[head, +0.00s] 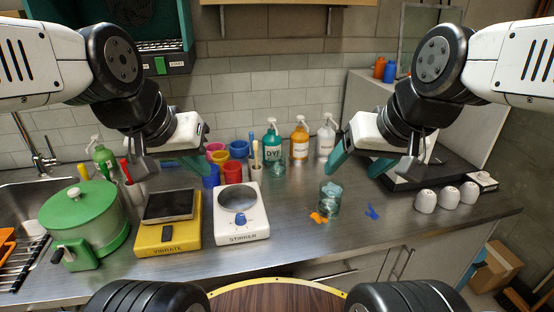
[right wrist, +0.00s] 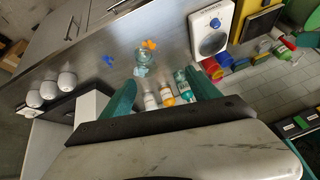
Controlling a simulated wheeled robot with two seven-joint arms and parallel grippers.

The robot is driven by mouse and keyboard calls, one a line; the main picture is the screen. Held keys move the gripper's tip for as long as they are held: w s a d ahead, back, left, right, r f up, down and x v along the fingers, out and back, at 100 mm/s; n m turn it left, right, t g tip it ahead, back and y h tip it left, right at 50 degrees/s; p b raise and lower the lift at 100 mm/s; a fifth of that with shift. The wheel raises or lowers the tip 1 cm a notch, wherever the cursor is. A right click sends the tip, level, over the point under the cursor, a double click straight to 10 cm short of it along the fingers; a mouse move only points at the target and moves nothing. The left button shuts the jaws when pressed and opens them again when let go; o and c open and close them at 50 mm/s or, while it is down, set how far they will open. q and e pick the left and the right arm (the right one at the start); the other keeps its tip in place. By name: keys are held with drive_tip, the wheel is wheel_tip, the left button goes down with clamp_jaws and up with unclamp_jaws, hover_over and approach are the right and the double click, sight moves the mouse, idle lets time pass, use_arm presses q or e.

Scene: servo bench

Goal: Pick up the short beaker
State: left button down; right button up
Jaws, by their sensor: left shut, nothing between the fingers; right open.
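The short beaker (head: 330,203) is a small clear glass with pale blue contents, standing upright on the steel bench right of centre. It also shows in the right wrist view (right wrist: 143,66). My right gripper (head: 359,164) is open and empty, above and behind the beaker. In the right wrist view its two teal fingers (right wrist: 161,90) are spread apart, with the beaker beyond them. My left gripper (head: 200,168) is shut and empty, above the back left of the bench, well away from the beaker.
Orange (head: 319,217) and blue (head: 372,212) patches lie beside the beaker. White cups (head: 447,198) stand to the right. A stirrer (head: 241,213), a yellow vibrate unit (head: 167,236) and a green pot (head: 88,220) stand left. Bottles (head: 299,140) stand behind. The bench front near the beaker is clear.

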drive_tip(key=shift+o, duration=0.2)
drive_tip(key=o, duration=0.3)
drive_tip(key=shift+w, duration=0.1)
drive_tip(key=n, duration=0.2)
hover_over(277, 163)
drive_tip(key=s+d, duration=0.1)
drive_tip(key=s, duration=0.2)
wheel_tip(277, 163, down, 12)
drive_tip(key=f, duration=0.1)
drive_tip(key=shift+h, duration=0.4)
drive_tip(key=x, duration=1.1)
drive_tip(key=shift+w+d+f, duration=0.1)
drive_tip(key=shift+w+f, duration=0.05)
drive_tip(key=shift+w, duration=0.2)
